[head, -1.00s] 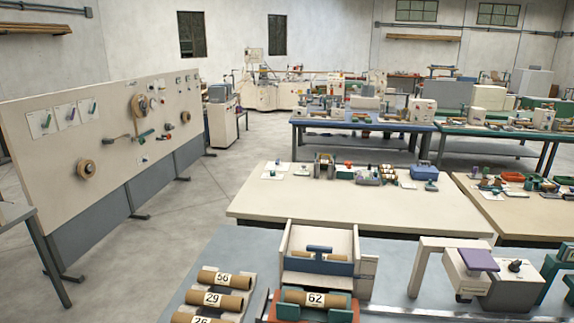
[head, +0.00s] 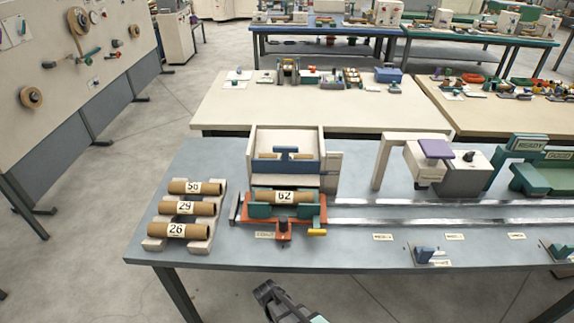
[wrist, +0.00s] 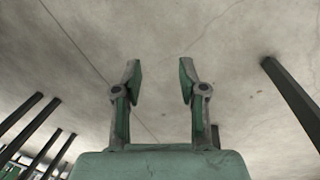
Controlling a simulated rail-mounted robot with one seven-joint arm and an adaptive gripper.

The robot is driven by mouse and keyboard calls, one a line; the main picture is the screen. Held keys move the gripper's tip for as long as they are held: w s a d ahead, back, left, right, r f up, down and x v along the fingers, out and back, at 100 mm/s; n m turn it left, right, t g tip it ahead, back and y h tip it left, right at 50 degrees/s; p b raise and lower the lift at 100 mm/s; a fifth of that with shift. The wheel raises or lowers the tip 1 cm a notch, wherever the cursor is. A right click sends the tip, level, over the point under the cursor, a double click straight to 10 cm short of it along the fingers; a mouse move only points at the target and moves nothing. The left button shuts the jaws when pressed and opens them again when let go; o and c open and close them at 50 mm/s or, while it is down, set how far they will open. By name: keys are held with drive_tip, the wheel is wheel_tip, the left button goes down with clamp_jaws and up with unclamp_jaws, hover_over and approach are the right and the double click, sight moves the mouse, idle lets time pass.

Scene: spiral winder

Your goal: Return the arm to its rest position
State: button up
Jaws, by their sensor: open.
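My gripper (head: 279,298) shows at the bottom edge of the head view, in front of the near edge of the grey-blue workbench (head: 350,258), over the floor. In the wrist view my gripper (wrist: 160,82) has its two fingers spread apart with bare floor between them. It is open and holds nothing. Most of my arm is out of the picture.
On the workbench, tubes marked 56 (head: 193,187), 29 (head: 186,208) and 26 (head: 179,230) lie on a pale rack. Tube 62 (head: 285,196) sits in a red and green cradle (head: 262,228). Dark table legs (wrist: 290,98) stand around the floor in the wrist view.

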drive_tip(key=s+d+m+g+y+b, duration=0.1)
drive_tip(key=s+d+g, duration=0.2)
drive_tip(key=s+d, duration=0.6)
drive_tip(key=s+d+m+g+y+b, duration=0.1)
drive_tip(key=s+d+g, duration=0.3)
drive_tip(key=s+d, duration=0.6)
drive_tip(key=s, duration=0.5)
drive_tip(key=shift+d+f+m, duration=0.15)
drive_tip(key=shift+d+m, duration=0.15)
